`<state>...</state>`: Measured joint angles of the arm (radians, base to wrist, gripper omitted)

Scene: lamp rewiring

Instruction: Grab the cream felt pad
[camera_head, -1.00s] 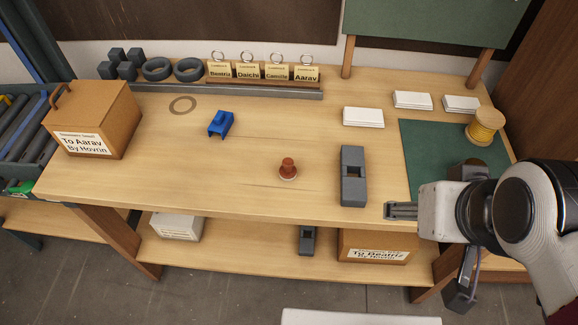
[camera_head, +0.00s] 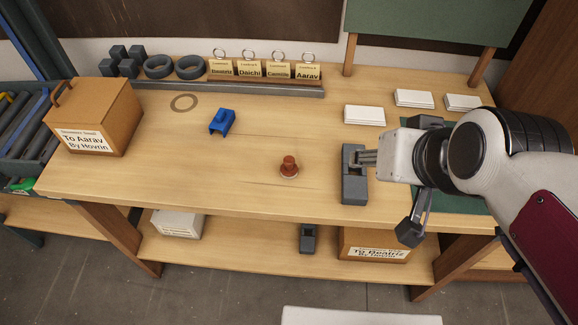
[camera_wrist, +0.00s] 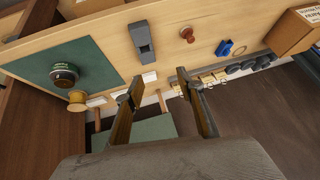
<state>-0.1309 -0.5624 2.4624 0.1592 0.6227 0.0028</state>
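I cannot tell for sure which thing is the cream felt pad. Three flat, pale stacks lie near the table's back edge: the left stack (camera_head: 364,115), the middle stack (camera_head: 414,98) and the right stack (camera_head: 463,102). A reddish-brown knob-shaped piece (camera_head: 289,166) stands on a thin pale disc mid-table; it also shows in the wrist view (camera_wrist: 187,34). My gripper (camera_head: 360,159) is above the table by the grey slotted block (camera_head: 354,187), in front of the left stack. In the wrist view its fingers (camera_wrist: 159,75) are apart with nothing between them.
A blue bracket (camera_head: 221,122) and a flat ring (camera_head: 184,102) lie left. A tagged rack (camera_head: 264,82) stands at the back. A cardboard box (camera_head: 105,115) stands far left. The wrist view shows a dark round tin (camera_wrist: 64,75) and yellow spool (camera_wrist: 77,101) by the green mat (camera_wrist: 108,66).

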